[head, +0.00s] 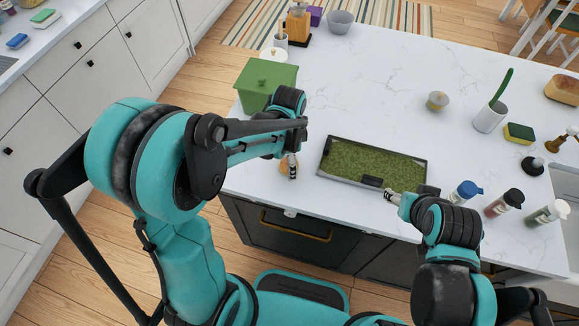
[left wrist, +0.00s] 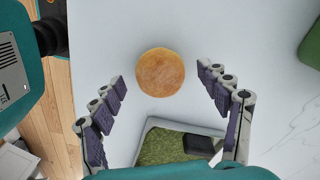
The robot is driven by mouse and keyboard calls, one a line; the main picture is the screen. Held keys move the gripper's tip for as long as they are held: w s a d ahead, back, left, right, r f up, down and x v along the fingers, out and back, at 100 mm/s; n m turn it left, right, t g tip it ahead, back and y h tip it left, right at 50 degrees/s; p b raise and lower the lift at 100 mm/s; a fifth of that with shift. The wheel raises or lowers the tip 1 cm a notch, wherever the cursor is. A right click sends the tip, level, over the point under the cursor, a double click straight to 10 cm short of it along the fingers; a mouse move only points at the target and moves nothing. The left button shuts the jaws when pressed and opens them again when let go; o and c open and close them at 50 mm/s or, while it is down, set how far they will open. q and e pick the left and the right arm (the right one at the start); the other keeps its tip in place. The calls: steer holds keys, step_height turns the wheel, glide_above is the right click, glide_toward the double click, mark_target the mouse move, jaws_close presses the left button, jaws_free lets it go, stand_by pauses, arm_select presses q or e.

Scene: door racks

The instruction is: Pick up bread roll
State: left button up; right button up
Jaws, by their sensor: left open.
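The bread roll (left wrist: 160,72) is round and golden brown and lies on the white countertop. In the left wrist view it sits between and a little beyond the fingertips, apart from both. My left gripper (left wrist: 162,80) is open and empty, with its fingers on either side of the roll. In the head view the left gripper (head: 292,166) is over the counter's near edge, and only a sliver of the roll (head: 283,168) shows beside it. My right gripper (head: 392,196) is at the tray's near right corner; its fingers are too small to read.
A dark-rimmed tray (head: 318,172) with a green surface lies right of the roll. A green box (head: 265,78) stands behind my left gripper. Several bottles, including a blue-capped one (head: 466,192), stand at the right. The counter's middle back is mostly clear.

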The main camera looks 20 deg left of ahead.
arm_select(q)
steer(key=shift+f, duration=0.4)
steer(key=c, duration=0.9)
